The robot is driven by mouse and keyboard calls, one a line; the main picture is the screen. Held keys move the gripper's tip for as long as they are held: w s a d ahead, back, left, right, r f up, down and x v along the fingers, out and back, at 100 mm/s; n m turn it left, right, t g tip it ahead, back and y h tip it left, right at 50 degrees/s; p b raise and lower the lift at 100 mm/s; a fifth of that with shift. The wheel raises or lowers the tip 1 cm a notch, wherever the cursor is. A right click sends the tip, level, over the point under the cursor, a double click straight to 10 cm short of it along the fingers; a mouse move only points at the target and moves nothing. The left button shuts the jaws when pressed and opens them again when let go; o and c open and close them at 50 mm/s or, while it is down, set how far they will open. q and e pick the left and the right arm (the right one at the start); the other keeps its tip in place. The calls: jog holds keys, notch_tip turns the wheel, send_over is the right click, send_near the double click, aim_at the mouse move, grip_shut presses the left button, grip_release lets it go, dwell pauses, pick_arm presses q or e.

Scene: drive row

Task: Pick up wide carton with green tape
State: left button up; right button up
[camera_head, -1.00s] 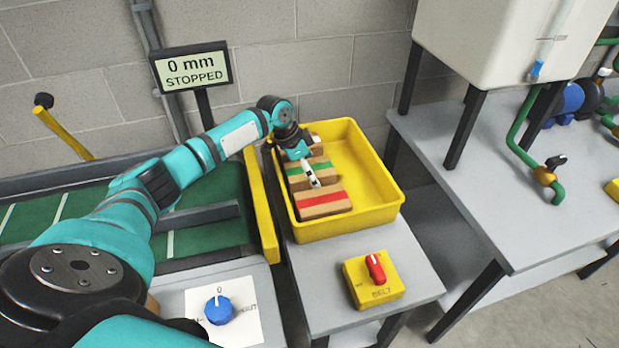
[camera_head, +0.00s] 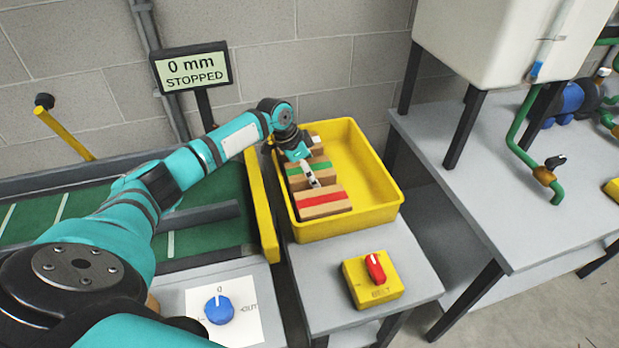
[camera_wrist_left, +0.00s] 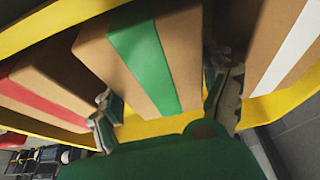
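The wide carton with green tape (camera_head: 297,181) lies in the yellow bin (camera_head: 372,180), between two other cartons. In the left wrist view the green-taped carton (camera_wrist_left: 125,64) fills the middle. My left gripper (camera_head: 305,171) reaches down into the bin over it. In the left wrist view the fingers of my left gripper (camera_wrist_left: 165,105) stand on either side of this carton, with their pads against its sides. The carton is still down in the bin, level with its neighbours. My right gripper is not in view.
A carton with red tape (camera_head: 326,203) lies nearer the bin's front, and a white-taped carton (camera_wrist_left: 288,60) lies on the other side. The bin's right half is empty. A yellow belt switch box (camera_head: 372,281) stands in front. A display (camera_head: 192,68) reads 0 mm, stopped.

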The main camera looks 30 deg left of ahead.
pick_arm(q)
jog(key=c, duration=0.9)
